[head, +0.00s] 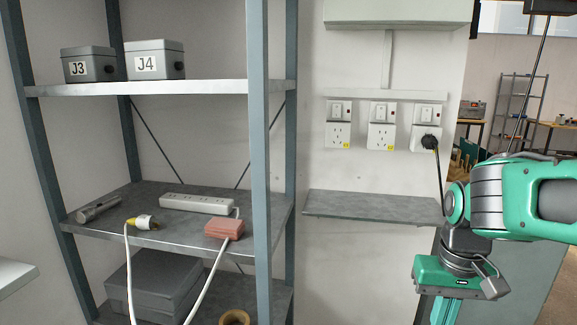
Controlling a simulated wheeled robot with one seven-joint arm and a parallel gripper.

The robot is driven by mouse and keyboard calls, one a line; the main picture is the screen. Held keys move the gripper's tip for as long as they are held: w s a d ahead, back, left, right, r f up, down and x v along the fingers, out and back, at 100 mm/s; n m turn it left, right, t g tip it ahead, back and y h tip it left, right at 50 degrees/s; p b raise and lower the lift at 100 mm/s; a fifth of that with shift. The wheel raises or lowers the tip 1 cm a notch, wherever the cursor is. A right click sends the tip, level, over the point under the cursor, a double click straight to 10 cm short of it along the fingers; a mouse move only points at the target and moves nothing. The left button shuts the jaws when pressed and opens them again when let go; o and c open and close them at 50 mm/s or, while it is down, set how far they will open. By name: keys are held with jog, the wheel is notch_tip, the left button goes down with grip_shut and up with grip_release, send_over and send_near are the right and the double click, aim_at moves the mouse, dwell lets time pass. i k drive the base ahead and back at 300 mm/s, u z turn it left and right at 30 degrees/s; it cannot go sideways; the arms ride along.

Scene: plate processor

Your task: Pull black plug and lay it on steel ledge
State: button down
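The black plug (429,142) sits in the rightmost wall socket (425,118), with its dark cord (438,175) hanging down. The grey steel ledge (370,205) is fixed to the wall below the sockets, and its top looks bare. My gripper (438,312) points down at the lower right, below the ledge's level in the picture and apart from the plug. Its fingertips are cut off by the bottom edge, so its opening does not show. My arm covers the area right of the ledge's right end.
Two more sockets (382,125) are left of the plug. The wall in front of the sockets looks clear.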

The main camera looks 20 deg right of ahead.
aim_at(428, 141)
jog(key=z, duration=1)
jog(key=k, duration=0.1)
jog(key=z, duration=0.05)
